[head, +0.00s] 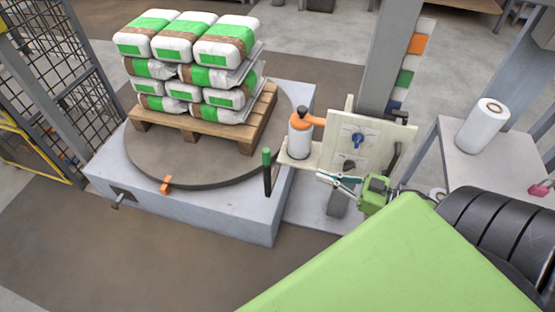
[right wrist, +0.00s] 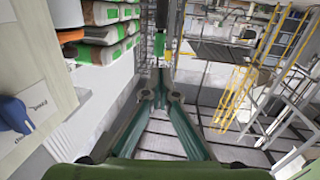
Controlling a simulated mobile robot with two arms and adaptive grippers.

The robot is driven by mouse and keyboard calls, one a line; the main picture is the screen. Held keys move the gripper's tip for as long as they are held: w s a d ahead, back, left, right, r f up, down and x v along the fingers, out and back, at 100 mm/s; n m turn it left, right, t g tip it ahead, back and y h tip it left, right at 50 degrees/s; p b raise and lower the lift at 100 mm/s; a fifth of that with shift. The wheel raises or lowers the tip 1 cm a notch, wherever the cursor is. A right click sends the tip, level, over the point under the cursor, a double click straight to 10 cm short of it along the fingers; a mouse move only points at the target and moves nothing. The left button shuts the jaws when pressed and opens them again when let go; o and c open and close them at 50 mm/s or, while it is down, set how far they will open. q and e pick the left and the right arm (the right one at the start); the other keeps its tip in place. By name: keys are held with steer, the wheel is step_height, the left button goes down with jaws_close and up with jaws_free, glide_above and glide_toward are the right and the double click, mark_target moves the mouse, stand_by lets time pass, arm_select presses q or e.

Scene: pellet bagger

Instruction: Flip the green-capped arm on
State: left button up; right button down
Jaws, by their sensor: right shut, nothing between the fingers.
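The green-capped arm (head: 267,174) stands nearly upright at the front right corner of the turntable base in the head view, a dark bar with a green cap at its top. In the right wrist view its green cap (right wrist: 159,47) shows beyond my fingertips, with a visible gap. My right gripper (head: 321,175) is in front of the cream control panel (head: 395,140), to the right of the arm. Its teal fingers are closed together at the tips (right wrist: 160,73) and empty. My left gripper is not in view.
A pallet (head: 190,131) stacked with green-and-white bags sits on the round turntable (head: 150,165). A white cylinder with an orange top (head: 299,140) stands between the arm and the panel. The panel carries a blue knob (head: 357,140). A wire fence (head: 70,75) is at left.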

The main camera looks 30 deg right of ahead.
steer(key=shift+w, duration=0.15)
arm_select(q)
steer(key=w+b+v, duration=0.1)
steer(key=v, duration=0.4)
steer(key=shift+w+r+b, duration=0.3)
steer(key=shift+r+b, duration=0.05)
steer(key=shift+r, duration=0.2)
arm_select(e)
steer(key=x, duration=1.3)
steer(key=shift+w+a, duration=0.2)
steer(key=shift+w, duration=0.15)
steer(key=shift+a, duration=0.1)
